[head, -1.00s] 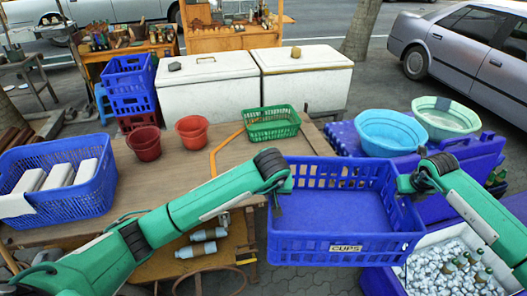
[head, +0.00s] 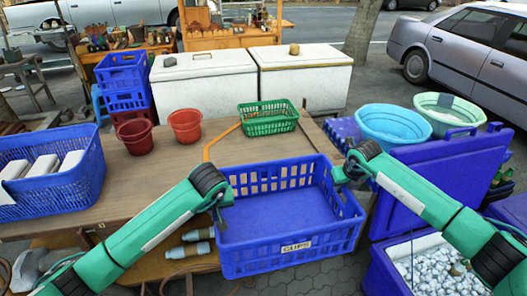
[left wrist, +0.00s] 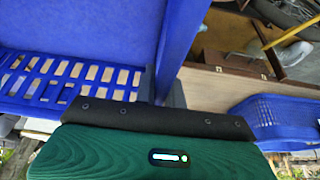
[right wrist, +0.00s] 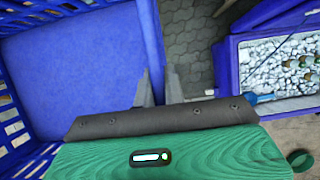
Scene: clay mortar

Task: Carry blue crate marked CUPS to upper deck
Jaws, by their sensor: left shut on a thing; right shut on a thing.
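The blue crate marked CUPS (head: 290,262) is held level and empty between my two arms, in front of and partly over the wooden table's near right part. My left gripper (head: 222,200) is shut on its left wall; in the left wrist view the fingers (left wrist: 164,90) straddle that wall. My right gripper (head: 345,177) is shut on its right wall, with fingers (right wrist: 159,92) on either side in the right wrist view. The wooden table top (head: 150,180) is the upper deck; a lower shelf (head: 165,268) sits beneath. Whether the crate touches the table cannot be told.
A green basket (head: 268,122) and two red buckets (head: 185,125) stand at the table's back. A blue basket with white blocks (head: 75,185) fills its left. Its middle is clear.

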